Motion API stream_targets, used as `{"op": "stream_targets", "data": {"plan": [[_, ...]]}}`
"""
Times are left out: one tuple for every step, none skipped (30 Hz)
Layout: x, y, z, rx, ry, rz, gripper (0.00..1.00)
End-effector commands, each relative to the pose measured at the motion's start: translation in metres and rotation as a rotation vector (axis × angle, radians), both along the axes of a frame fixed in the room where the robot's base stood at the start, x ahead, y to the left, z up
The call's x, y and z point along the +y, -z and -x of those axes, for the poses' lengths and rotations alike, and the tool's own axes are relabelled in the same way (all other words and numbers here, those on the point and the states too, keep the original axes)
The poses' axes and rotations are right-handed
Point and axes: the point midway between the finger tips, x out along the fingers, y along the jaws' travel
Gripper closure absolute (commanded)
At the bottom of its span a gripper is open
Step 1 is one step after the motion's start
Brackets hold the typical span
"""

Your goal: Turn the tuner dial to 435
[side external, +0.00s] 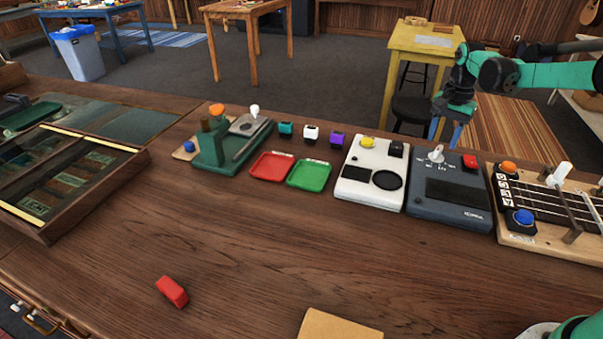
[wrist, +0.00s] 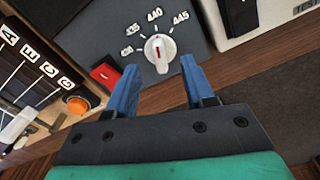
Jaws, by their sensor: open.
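The tuner is a dark grey box (side external: 468,212) with a dark screen, right of centre on the bench in the side view. Its white dial (side external: 436,155) sits at the top left of the box. In the wrist view the dial (wrist: 160,50) shows a red mark pointing up, roughly toward the 440 label (wrist: 154,14). The 435 label (wrist: 132,30) is to its left and 445 (wrist: 181,17) to its right. My gripper (wrist: 158,74) is open and empty, its blue fingers apart, just short of the dial. In the side view my gripper (side external: 447,131) hangs above and behind the tuner.
A red button (side external: 470,161) sits close to the dial. A white device (side external: 357,196) stands left of the tuner, a fretboard stand (side external: 545,240) right. Red (side external: 257,171) and green (side external: 309,176) trays lie further left. The front bench is mostly clear.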

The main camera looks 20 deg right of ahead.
Motion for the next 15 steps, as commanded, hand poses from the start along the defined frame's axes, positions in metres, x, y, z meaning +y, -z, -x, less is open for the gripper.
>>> {"op": "stream_targets", "data": {"plan": [[0.0, 0.008, 0.0, 0.0, -0.001, 0.0, 0.53], [0.0, 0.011, 0.0, 0.0, -0.001, 0.0, 0.53], [0.0, 0.015, 0.0, -0.001, -0.002, 0.0, 0.53], [0.0, 0.018, 0.0, -0.001, -0.002, 0.0, 0.53], [0.0, 0.02, 0.0, -0.001, -0.002, 0.0, 0.53], [0.0, 0.022, 0.0, -0.001, -0.002, 0.0, 0.53], [0.0, 0.023, 0.0, -0.001, -0.002, 0.0, 0.53], [0.0, 0.024, 0.0, -0.001, -0.002, 0.0, 0.53], [0.0, 0.024, 0.0, -0.001, -0.003, 0.0, 0.53], [0.0, 0.024, 0.0, -0.001, -0.003, 0.0, 0.53], [0.0, 0.024, 0.0, -0.001, -0.003, 0.0, 0.53], [0.0, 0.024, 0.0, -0.001, -0.003, 0.0, 0.53], [0.0, 0.024, 0.0, -0.001, -0.003, 0.0, 0.53], [0.0, 0.024, 0.0, -0.001, -0.003, 0.0, 0.53], [0.0, 0.024, 0.0, -0.001, -0.003, 0.0, 0.61]]}}
